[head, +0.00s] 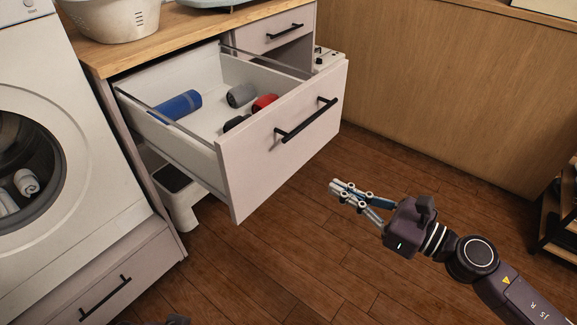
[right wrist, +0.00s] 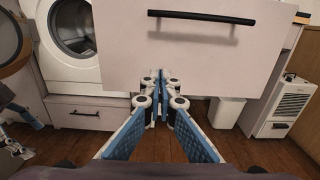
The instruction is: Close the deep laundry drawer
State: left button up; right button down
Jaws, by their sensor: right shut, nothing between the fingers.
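The deep laundry drawer (head: 270,150) is pulled far out of the cabinet below the wooden counter. Its pale front carries a black bar handle (head: 306,119), which also shows at the top of the right wrist view (right wrist: 202,17). Inside lie a blue roll (head: 176,106), a grey roll (head: 241,95), a red roll (head: 264,103) and a dark item partly hidden by the front. My right gripper (head: 336,187) is shut and empty, in front of the drawer and apart from it, lower than the handle. Part of my left gripper (right wrist: 24,116) shows at the left edge of the right wrist view; its jaws are unclear.
A white washing machine (head: 60,150) stands left of the drawer, above a closed lower drawer (head: 100,285). A white appliance (right wrist: 284,108) stands right of the cabinet. The wooden floor in front is clear.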

jog(key=p, duration=0.3)
send_near(279, 156)
jog(key=x, duration=0.6)
jog(key=shift+w+a+r, duration=0.1)
jog(key=shift+a, duration=0.1)
pick_arm(q)
jog(key=x, duration=0.6)
jog(key=shift+s+f, duration=0.2)
pick_arm(e)
jog(key=shift+w+a, duration=0.15)
jog(key=shift+a, duration=0.1)
